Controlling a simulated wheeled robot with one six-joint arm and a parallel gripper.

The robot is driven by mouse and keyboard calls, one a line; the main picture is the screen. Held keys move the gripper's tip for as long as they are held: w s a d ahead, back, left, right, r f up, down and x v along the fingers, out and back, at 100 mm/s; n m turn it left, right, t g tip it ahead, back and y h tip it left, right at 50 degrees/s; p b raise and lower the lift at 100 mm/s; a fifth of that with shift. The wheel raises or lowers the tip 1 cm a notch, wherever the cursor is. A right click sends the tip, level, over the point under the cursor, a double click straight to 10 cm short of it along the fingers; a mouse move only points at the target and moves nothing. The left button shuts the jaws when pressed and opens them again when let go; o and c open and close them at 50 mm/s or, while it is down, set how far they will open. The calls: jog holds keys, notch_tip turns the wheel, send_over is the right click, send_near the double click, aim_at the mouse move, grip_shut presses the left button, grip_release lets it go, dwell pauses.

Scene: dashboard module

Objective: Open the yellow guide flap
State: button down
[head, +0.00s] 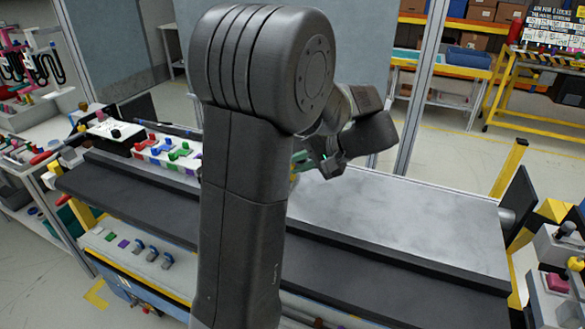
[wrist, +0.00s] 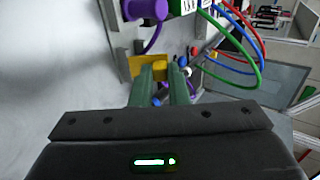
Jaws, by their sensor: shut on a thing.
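The yellow guide flap (wrist: 148,68) shows in the wrist view as a small yellow plate, just beyond my fingertips, on a light grey panel. My gripper (wrist: 163,74) is shut on the flap, its two greenish fingers close together at the flap's right part. The fingers hide some of the flap. In the head view my gripper (head: 303,162) is partly behind my own arm, over the far side of the dark bench. The flap cannot be made out clearly there.
In the wrist view a purple knob (wrist: 148,10) and a green connector block (wrist: 186,6) sit close above the flap. Red, blue and green cables (wrist: 245,60) loop at the right. In the head view the grey conveyor surface (head: 400,205) is clear.

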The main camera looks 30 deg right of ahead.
jog(key=t+y+b, duration=0.1)
jog(key=s+d+f+t+y+b, duration=0.1)
jog(key=t, duration=0.1)
jog(key=s+t+y+b, duration=0.1)
jog(key=y, duration=0.1)
jog(key=shift+d+f+t+b, duration=0.2)
jog(key=shift+d+t+b, duration=0.1)
jog(key=shift+t+b, duration=0.1)
dwell(0.4)
jog(key=c, duration=1.4)
grip_release()
jog(key=v, duration=1.1)
jog(key=shift+d+r+p, duration=0.1)
jog(key=shift+r+p, duration=0.1)
jog(key=shift+p, duration=0.2)
jog(key=p+v, duration=0.1)
jog(key=p, duration=0.3)
jog(key=shift+s+d, duration=0.2)
jog(key=shift+d, duration=0.05)
jog(key=shift+s+d+f+p, duration=0.1)
jog(key=shift+s+d+p, duration=0.2)
jog(key=shift+p, duration=0.5)
